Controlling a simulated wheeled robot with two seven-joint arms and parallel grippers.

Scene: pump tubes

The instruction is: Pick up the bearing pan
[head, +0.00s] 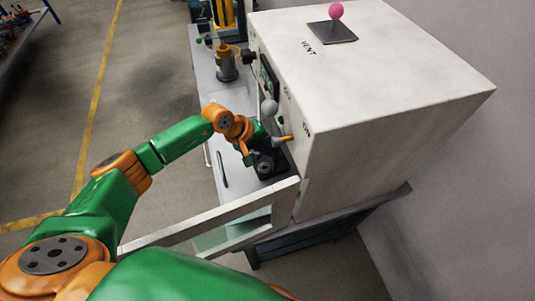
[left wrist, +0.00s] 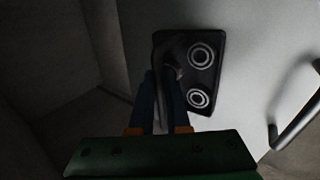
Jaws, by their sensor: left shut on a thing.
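The bearing pan (head: 284,158) is a small dark tray at the front corner of the white machine, above the grey bench. In the left wrist view the pan (left wrist: 203,78) is a black rounded rectangle with two ring-shaped bearings (left wrist: 201,56). My left gripper (head: 254,156) is at the pan's left side in the head view. In the left wrist view its two fingers (left wrist: 167,80) reach the pan's near edge and are shut on it around a dark handle-like part. The exact contact is dim. My right gripper is not in view.
The white machine (head: 370,80) stands right beside the pan, with a grey-balled lever (head: 269,107) on its front. An open pale door panel (head: 215,220) lies close below the gripper. A metal pump-like part (head: 225,65) stands farther back on the bench.

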